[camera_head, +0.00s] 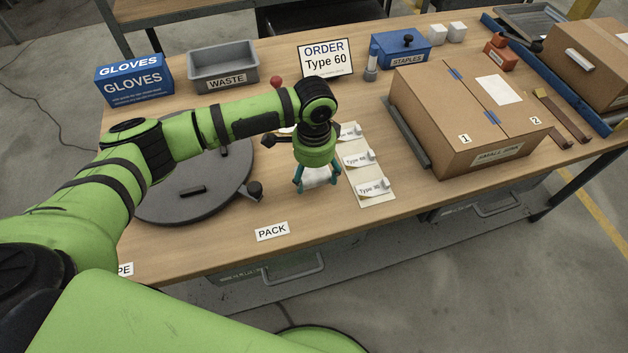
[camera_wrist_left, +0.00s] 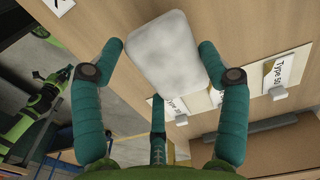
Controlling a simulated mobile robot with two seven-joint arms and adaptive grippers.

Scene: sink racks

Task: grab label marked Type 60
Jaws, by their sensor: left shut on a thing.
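My left gripper (camera_head: 316,184) points down over the table, just left of the label sheet. Its fingers are shut on a plain white piece with rounded corners (camera_head: 317,177). In the left wrist view this white piece (camera_wrist_left: 162,52) sits between the fingers, with no writing visible on its face. The label sheet (camera_head: 377,200) carries several white labels with small grey tabs. The lowest label (camera_head: 372,188) and middle label (camera_head: 357,160) start with "Type", but their numbers are too small to read surely. My right gripper is not in view.
An order sign (camera_head: 325,60) reads "Type 60". A dark round turntable (camera_head: 165,205) lies left of the gripper. A cardboard box (camera_head: 450,105) stands right of the labels. A "PACK" marker (camera_head: 272,231) lies near the front edge, with bare table around it.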

